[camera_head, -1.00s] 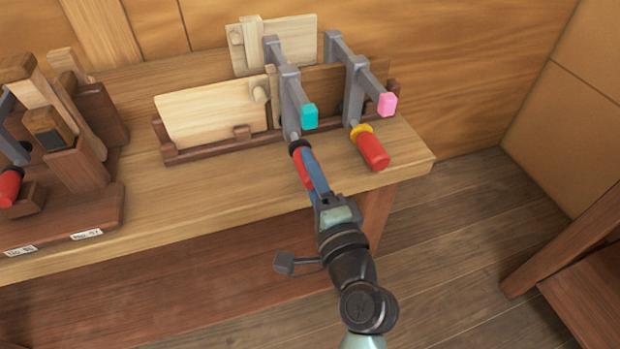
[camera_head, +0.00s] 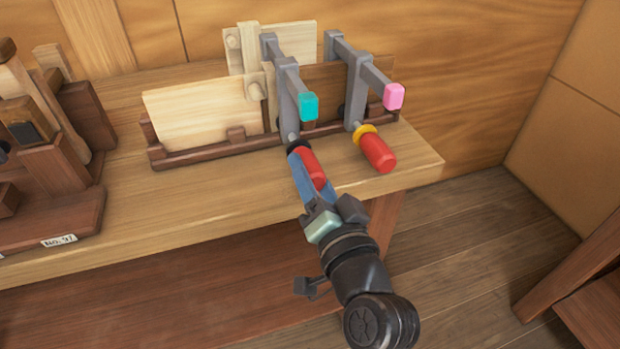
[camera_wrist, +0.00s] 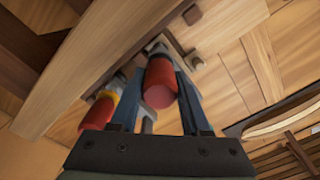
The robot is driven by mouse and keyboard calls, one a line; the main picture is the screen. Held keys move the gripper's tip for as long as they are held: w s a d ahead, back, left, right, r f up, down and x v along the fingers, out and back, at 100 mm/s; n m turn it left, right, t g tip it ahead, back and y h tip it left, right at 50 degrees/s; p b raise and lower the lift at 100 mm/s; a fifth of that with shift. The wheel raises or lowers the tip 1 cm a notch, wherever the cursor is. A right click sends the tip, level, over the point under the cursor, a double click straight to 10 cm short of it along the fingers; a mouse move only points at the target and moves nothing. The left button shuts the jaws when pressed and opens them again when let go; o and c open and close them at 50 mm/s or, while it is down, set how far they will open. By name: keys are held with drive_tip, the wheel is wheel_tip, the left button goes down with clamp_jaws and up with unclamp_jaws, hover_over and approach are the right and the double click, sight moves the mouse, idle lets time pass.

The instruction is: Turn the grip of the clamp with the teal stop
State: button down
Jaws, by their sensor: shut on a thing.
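The clamp with the teal stop (camera_head: 309,107) has a grey bar and stands at the planks on the bench. Its red grip (camera_head: 315,167) points down toward the front, below a black collar (camera_head: 299,146). My gripper (camera_head: 304,170) is shut on this red grip, with blue fingers along its sides. In the wrist view the red grip (camera_wrist: 161,84) sits between the two fingers (camera_wrist: 158,110). The finger on the far side is mostly hidden behind the grip in the head view.
A second clamp with a pink stop (camera_head: 394,96), a yellow collar (camera_head: 366,133) and a red grip (camera_head: 378,153) stands close on the right. A wooden rack (camera_head: 205,150) holds planks. A dark wooden stand (camera_head: 75,200) is at the left. The bench front (camera_head: 180,210) is clear.

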drive_tip(key=shift+a+r+n, duration=0.1)
drive_tip(key=shift+r+n, duration=0.05)
drive_tip(key=shift+n, duration=0.25)
drive_tip(key=shift+c, duration=1.9)
unclamp_jaws()
drive_tip(key=shift+w, duration=0.1)
drive_tip(key=shift+s+d+f, duration=0.2)
drive_tip(key=shift+s, duration=0.2)
drive_tip(key=v, duration=1.2)
drive_tip(key=shift+b, duration=0.35)
drive_tip(key=shift+s+r, duration=0.1)
drive_tip(key=shift+r, duration=0.05)
